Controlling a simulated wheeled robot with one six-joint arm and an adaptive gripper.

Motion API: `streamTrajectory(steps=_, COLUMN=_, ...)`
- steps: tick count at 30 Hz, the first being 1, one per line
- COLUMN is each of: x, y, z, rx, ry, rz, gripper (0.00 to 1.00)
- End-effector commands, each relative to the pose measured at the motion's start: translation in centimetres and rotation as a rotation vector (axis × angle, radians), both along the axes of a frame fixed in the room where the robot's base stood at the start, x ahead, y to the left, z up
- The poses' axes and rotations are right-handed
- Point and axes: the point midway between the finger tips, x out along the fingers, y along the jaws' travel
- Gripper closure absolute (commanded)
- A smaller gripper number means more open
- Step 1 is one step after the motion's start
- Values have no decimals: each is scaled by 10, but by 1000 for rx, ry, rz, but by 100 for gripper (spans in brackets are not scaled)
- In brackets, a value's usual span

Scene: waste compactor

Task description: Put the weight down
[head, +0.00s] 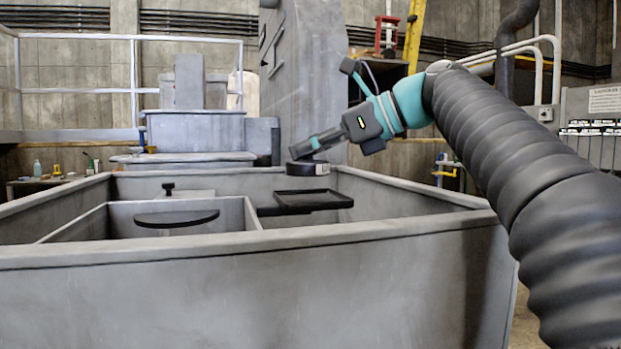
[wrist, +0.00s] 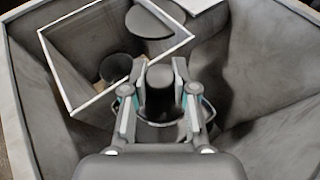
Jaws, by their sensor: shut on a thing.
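The weight (head: 308,168) is a dark, squat round piece with a small pale mark on its side. My gripper (head: 304,151) is shut on its top and holds it near the far wall of the big grey bin. In the wrist view a dark rounded upright part (wrist: 160,88) sits between the two fingers of my gripper (wrist: 160,78); the fingers and wrist hide most of what is below. A black flat tray (head: 313,200) shows below the weight, inside the bin. I cannot tell the exact gap between them.
The grey bin (head: 250,285) has high walls around this space. In the wrist view a dark round opening or cup (wrist: 118,68) lies left of the fingers.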

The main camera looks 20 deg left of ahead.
Motion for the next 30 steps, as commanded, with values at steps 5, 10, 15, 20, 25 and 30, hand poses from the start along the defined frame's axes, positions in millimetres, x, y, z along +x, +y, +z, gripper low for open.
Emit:
streamTrajectory(steps=5, x=1, y=-2, z=-8, rx=2, ry=0, rz=0, gripper=100)
streamTrajectory(steps=10, x=0, y=-2, z=-31, rx=2, ry=0, rz=0, gripper=100)
streamTrajectory(steps=15, x=1, y=-2, z=-41, rx=3, ry=-1, rz=0, gripper=100)
streamTrajectory(steps=20, x=1, y=-1, z=-40, rx=3, ry=-1, rz=0, gripper=100)
streamTrajectory(steps=25, x=1, y=-2, z=-44, rx=0, ry=1, rz=1, gripper=71)
streamTrajectory(steps=30, x=1, y=-1, z=-43, rx=0, ry=1, rz=0, gripper=48)
